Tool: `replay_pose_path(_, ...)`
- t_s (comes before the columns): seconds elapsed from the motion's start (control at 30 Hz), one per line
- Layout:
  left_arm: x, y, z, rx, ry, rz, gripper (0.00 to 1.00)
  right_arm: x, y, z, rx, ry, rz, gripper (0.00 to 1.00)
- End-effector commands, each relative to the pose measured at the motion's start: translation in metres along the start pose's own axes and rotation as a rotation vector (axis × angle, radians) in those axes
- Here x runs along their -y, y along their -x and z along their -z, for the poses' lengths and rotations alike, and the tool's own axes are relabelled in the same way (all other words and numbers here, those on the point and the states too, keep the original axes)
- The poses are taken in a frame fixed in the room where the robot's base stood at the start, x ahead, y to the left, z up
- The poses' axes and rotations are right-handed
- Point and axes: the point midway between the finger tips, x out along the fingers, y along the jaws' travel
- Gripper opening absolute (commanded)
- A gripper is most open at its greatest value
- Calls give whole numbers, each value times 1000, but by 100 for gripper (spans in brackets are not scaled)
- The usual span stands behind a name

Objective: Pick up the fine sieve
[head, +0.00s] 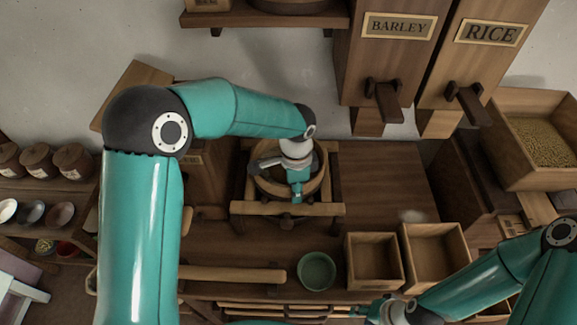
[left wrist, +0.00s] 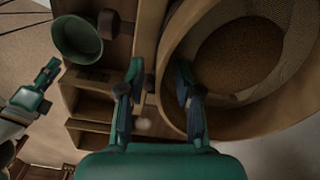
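The fine sieve (head: 312,184), a round wooden hoop with mesh, sits on a wooden frame (head: 325,209) in the middle of the head view. It fills the upper right of the left wrist view (left wrist: 168,72), with brown material visible within it. My left gripper (head: 272,195) is over the sieve and hides part of it. Its fingers (left wrist: 157,95) are apart, one over the hoop's inner side and one outside, with the wall between them; contact is not clear. My right gripper (head: 372,312) is low in the head view, away from the sieve; its opening is unclear.
A green bowl (head: 317,271) and two open wooden boxes (head: 374,262) (head: 437,254) stand in front. Barley (head: 398,26) and rice (head: 490,32) bins hang behind. A grain box (head: 509,160) is at right. The board right of the sieve is mostly clear.

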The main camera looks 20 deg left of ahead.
Motion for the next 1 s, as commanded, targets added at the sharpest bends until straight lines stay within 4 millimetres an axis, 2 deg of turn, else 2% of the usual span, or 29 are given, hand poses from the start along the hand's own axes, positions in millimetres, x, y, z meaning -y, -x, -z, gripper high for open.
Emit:
replay_pose_path(0.2,0,-1,0,0,1,0,33,0,0,0,0,0,0,40)
replay_pose_path(0.4,0,0,0,0,1,0,0,0,0,0,0,0,0,40)
replay_pose_path(1.0,1,4,0,0,2,2,0,0,-1,0,0,0,0,40)
